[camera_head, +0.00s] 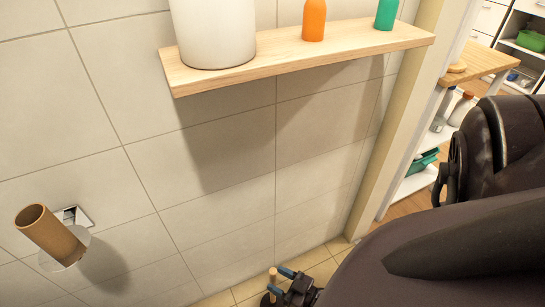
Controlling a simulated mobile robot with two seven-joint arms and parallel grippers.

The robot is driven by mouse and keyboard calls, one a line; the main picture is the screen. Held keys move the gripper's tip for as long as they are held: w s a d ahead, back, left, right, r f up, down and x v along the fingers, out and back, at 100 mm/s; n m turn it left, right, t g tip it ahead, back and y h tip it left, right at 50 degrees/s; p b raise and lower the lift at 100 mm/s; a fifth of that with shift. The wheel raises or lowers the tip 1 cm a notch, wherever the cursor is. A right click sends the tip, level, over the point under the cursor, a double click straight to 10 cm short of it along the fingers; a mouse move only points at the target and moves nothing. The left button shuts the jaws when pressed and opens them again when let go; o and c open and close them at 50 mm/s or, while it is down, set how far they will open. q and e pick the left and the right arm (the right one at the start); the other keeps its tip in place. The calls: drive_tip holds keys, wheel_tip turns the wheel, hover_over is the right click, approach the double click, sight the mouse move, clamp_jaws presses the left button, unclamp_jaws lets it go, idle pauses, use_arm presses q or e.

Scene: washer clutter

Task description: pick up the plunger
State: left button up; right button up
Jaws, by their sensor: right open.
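The plunger's light wooden handle (273,273) shows at the bottom edge of the head view, standing up near the tiled floor. Its lower part is mostly hidden or cut off by the frame edge. My right gripper (281,281) has blue-tipped fingers and is at the handle, coming from the right. The fingers are open, and the handle appears to be beside or between the tips; I cannot tell which. My left gripper is not in view.
A wooden wall shelf (350,47) holds a white cylinder (213,32), an orange bottle (314,20) and a green bottle (386,14). A cardboard roll (48,233) sticks out from a wall holder at left. A door frame (398,125) and a shelving cart (418,178) stand at right.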

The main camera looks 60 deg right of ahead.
drive_tip(key=w, duration=0.4)
drive_tip(key=shift+f+b, duration=0.15)
drive_tip(key=shift+b, duration=0.15)
clamp_jaws()
